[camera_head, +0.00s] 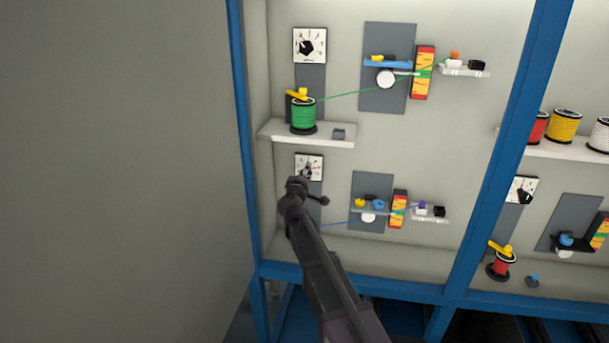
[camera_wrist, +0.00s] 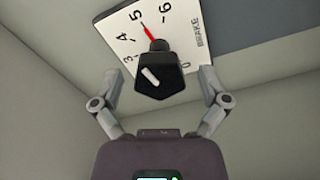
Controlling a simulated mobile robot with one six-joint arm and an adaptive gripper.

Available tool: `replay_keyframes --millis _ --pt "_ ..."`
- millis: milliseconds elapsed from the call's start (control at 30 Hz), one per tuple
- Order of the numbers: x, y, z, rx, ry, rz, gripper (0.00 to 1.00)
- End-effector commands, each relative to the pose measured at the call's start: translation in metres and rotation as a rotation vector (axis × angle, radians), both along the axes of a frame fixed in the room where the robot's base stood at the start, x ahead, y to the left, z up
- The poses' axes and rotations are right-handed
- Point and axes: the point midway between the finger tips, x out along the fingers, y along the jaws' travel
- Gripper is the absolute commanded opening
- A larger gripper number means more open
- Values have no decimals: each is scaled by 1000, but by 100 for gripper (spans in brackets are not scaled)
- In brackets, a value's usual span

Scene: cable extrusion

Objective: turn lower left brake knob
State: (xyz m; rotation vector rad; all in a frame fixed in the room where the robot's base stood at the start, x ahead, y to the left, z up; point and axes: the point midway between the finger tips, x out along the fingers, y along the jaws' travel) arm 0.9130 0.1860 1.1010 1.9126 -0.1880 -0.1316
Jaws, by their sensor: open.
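The lower left brake dial is a white square plate (camera_head: 316,161) on the left panel, partly hidden behind my arm in the head view. In the wrist view the dial plate (camera_wrist: 185,22) carries numbers, the word BRAKE and a red pointer near 5. Its black knob (camera_wrist: 158,72) with a white mark sits between the two fingers of my gripper (camera_wrist: 158,82). The fingers are spread, with a gap on each side of the knob. In the head view my gripper (camera_head: 303,182) is at the dial; its fingers are hard to make out.
An upper dial (camera_head: 310,46) and a green spool (camera_head: 303,115) on a white shelf (camera_head: 325,141) are above. A blue cable runs right toward a grey plate (camera_head: 366,185). A blue frame post (camera_head: 245,150) stands left. Open wall lies between dial and grey plate.

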Motion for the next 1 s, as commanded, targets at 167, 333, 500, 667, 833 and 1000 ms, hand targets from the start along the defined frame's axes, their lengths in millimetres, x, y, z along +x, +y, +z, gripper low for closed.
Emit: replay_keyframes --millis 167,333,500,667,833,1000 --pt "-10 2 0 0 0 1 94" --pt "-30 5 0 0 0 1 94" --pt "-57 10 0 0 0 2 94" --pt "-82 15 0 0 0 1 94" --pt "-103 20 0 0 0 1 94" --pt "-114 22 0 0 0 0 94"
